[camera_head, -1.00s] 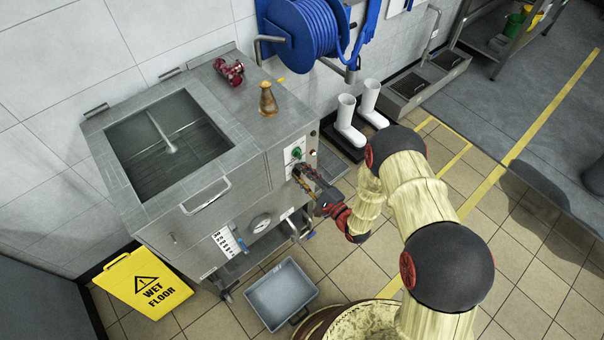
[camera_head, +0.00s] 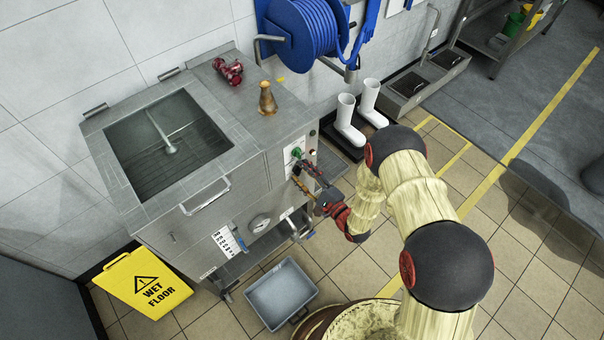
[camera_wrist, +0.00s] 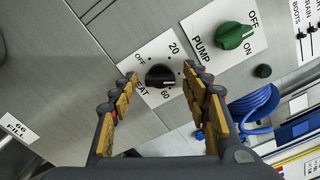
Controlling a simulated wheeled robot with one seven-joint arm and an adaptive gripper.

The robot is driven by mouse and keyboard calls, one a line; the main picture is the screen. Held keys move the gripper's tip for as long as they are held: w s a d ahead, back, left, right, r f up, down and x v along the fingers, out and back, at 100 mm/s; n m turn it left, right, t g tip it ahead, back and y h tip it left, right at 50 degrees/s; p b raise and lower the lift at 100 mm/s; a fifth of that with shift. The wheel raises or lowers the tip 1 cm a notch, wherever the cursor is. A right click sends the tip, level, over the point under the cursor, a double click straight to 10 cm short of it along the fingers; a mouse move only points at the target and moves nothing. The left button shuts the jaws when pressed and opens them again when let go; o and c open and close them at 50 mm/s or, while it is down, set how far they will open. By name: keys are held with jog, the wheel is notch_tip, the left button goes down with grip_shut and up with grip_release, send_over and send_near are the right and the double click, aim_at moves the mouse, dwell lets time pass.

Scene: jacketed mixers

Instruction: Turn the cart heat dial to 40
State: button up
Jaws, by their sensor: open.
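The black heat dial (camera_wrist: 160,76) sits on a white plate marked OFF, 20 and 60 in the wrist view. The word HEAT is partly covered by my left finger, and no 40 mark is visible. I cannot read the dial's pointer clearly. My gripper (camera_wrist: 160,70) is open, with one fingertip on each side of the dial; I cannot tell whether they touch it. In the head view my gripper (camera_head: 303,172) is at the front panel of the steel cart (camera_head: 172,238), and the heat dial is hidden there.
The green PUMP dial (camera_wrist: 234,36) is close beside the heat plate. A grey tub (camera_head: 282,294) and a yellow wet floor sign (camera_head: 146,283) stand on the floor by the cart.

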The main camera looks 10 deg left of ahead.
jog(key=shift+d, duration=0.1)
jog(key=v, duration=1.2)
